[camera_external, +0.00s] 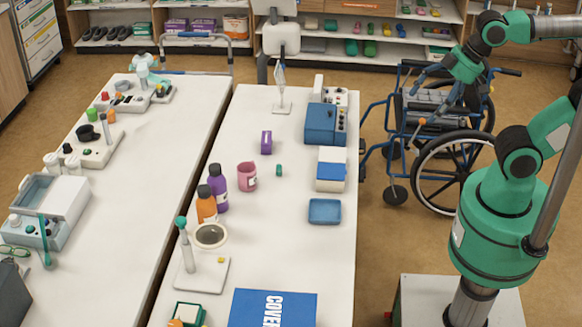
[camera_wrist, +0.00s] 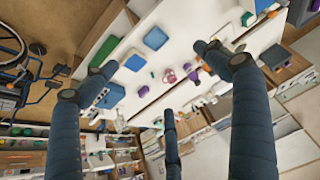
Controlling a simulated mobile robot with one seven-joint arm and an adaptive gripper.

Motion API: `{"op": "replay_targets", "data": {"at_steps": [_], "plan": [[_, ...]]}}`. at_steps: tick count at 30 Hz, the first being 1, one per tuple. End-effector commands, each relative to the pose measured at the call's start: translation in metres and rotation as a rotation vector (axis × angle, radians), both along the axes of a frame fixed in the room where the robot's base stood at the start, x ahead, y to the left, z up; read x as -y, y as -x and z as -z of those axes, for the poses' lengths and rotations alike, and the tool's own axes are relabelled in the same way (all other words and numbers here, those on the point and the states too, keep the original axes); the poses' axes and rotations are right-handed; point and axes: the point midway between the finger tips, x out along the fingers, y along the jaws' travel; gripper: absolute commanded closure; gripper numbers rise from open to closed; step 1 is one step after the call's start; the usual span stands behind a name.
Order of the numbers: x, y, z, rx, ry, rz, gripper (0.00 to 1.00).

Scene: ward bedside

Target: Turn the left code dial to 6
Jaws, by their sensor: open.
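My gripper (camera_external: 436,98) is open and empty. It is raised in the air at the upper right of the external view, over the wheelchair and to the right of the white table (camera_external: 300,255). Its spread dark fingers also frame the wrist view (camera_wrist: 168,88), with the table beyond them. A blue box (camera_external: 321,124) with a pale panel (camera_external: 341,118) of small dark knobs stands near the table's far right edge, apart from my gripper. The knobs are too small to tell which is the left code dial or what number it shows.
A blue wheelchair (camera_external: 440,147) stands right of the table. A second table (camera_external: 150,165) stands left, holding several devices.

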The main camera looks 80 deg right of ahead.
Motion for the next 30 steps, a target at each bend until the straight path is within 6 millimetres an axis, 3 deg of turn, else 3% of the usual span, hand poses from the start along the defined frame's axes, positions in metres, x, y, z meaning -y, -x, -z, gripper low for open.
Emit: {"op": "replay_targets", "data": {"at_steps": [1,8,17,23,30], "plan": [[0.0,0.0,0.0,0.0,0.0,0.0,0.3],[0.0,-0.001,0.0,-0.001,0.001,0.0,0.76],[0.013,-0.023,-0.006,-0.029,0.052,-0.064,0.76],[0.036,-0.06,-0.01,-0.078,0.133,-0.178,0.76],[0.078,-0.112,-0.007,-0.152,0.23,-0.352,0.76]]}}
